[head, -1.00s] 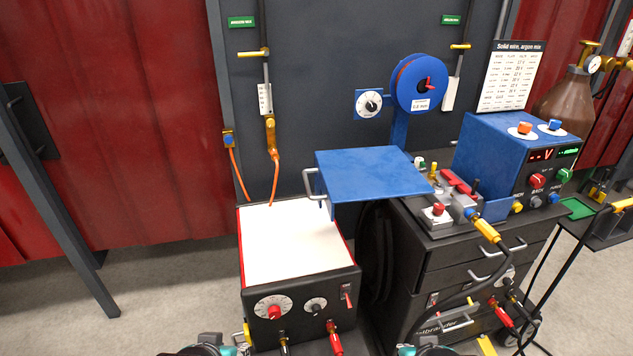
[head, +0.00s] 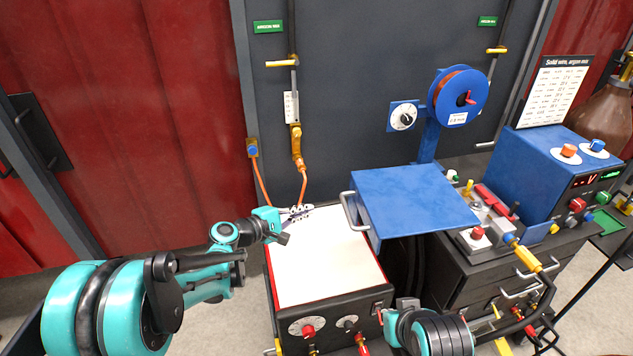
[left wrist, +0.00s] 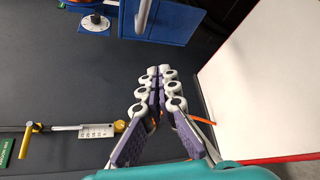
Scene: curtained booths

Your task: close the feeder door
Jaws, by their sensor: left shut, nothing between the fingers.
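The feeder door (head: 410,200) is a flat blue panel standing out roughly level, open, below the blue wire spool. Its silver bar handle (head: 349,210) is on its left edge. The door's blue edge also shows at the top of the left wrist view (left wrist: 165,22), with the bar handle near it. My left gripper (head: 303,211) is shut and empty, above the back of the white-topped machine, to the left of the handle and apart from it. Its closed fingers show in the left wrist view (left wrist: 158,76).
The white-topped machine (head: 325,265) stands below and left of the door. The wire spool (head: 446,95) and the dial plate (head: 403,116) are behind it. Clamps and a blue power unit (head: 535,165) are to the right. Orange hoses (head: 303,180) hang at the back wall.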

